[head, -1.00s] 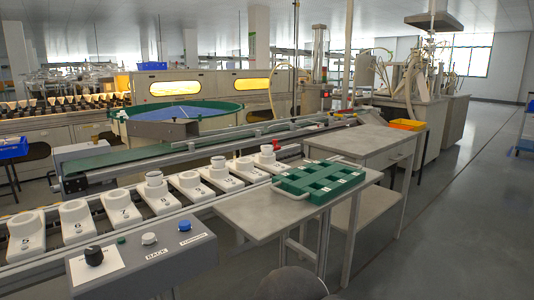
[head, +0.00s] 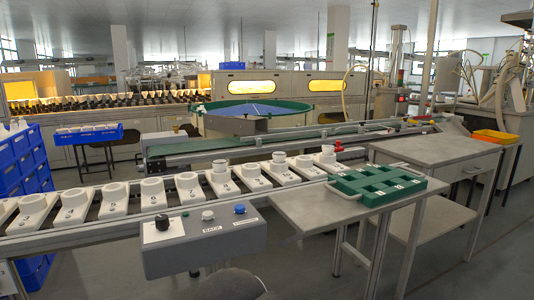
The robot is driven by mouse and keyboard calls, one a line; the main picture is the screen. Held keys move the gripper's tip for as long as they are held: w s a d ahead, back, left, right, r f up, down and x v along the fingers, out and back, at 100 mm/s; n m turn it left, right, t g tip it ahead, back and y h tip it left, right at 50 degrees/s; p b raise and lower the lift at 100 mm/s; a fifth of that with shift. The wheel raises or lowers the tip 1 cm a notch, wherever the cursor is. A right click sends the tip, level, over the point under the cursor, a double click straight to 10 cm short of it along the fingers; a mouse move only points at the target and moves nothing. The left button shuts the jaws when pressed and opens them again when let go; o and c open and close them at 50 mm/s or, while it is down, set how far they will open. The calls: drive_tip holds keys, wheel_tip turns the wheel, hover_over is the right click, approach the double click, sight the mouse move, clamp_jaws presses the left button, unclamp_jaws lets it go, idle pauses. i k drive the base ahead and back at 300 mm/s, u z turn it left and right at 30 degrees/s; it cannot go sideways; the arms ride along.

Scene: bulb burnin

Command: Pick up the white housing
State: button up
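A row of white numbered holders sits on the conveyor line, one of them (head: 153,194) near the middle of the row. White cup-like pieces, which look like housings, stand upright in some holders. One white housing (head: 221,166) is in the middle, another (head: 279,158) is further right, and a third (head: 328,151) is near the right end by a red part. I cannot tell which one the task means. My gripper is not in view. A dark rounded shape at the bottom edge may be part of my own body.
A grey control box (head: 203,240) with a black knob and buttons stands in front of the conveyor. A green compartment tray (head: 377,184) lies on a grey side table (head: 310,212). Blue crates (head: 28,170) are stacked at left. Open floor lies at the lower right.

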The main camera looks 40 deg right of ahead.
sight(328, 154)
drive_tip(key=u, duration=1.6)
drive_tip(key=k, duration=1.05)
drive_tip(key=z, duration=1.6)
